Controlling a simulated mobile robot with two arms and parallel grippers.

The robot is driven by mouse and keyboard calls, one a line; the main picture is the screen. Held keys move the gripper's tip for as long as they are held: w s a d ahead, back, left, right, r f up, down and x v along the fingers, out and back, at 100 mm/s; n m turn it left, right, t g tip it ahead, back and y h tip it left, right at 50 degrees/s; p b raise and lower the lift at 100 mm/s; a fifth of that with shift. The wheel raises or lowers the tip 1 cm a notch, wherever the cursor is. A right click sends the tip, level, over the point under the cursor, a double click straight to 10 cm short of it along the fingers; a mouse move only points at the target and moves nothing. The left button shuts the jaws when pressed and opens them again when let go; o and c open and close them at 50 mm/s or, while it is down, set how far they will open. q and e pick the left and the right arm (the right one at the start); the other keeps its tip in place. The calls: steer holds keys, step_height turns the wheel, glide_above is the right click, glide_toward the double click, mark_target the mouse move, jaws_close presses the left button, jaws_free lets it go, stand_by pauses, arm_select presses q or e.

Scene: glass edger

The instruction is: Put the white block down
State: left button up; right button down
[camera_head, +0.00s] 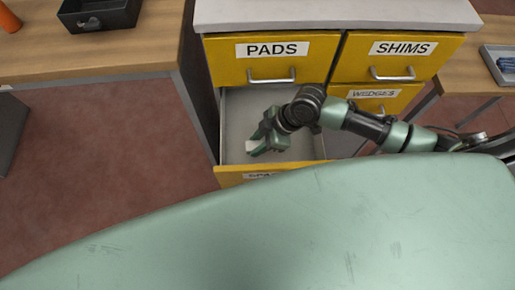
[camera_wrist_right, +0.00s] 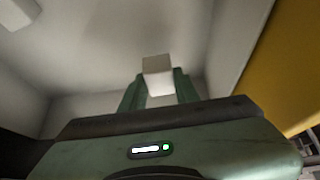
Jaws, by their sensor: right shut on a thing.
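The white block (camera_wrist_right: 158,76) is between the two green fingers of my right gripper (camera_wrist_right: 158,90) in the right wrist view. The gripper is shut on it. In the head view my right gripper (camera_head: 265,147) is over the inside of an open yellow drawer (camera_head: 232,178), and a pale bit of the block (camera_head: 252,146) shows at the fingers. I cannot tell whether the block touches the drawer floor (camera_head: 236,115). My left gripper is in neither view.
The open drawer's label is mostly hidden. Shut drawers marked PADS (camera_head: 230,68), SHIMS (camera_head: 440,50) and WEDGES (camera_head: 408,98) surround it. A second pale object (camera_wrist_right: 18,12) shows in the wrist view's top left corner. A black tray (camera_head: 100,14) is on the left table.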

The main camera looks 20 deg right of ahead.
steer(key=shift+f, duration=2.15)
steer(key=shift+f, duration=0.1)
steer(key=c, duration=1)
jaws_free()
steer(key=shift+c, duration=0.2)
steer(key=v, duration=1.2)
steer(key=shift+r+p, duration=0.25)
steer(key=shift+p, duration=0.05)
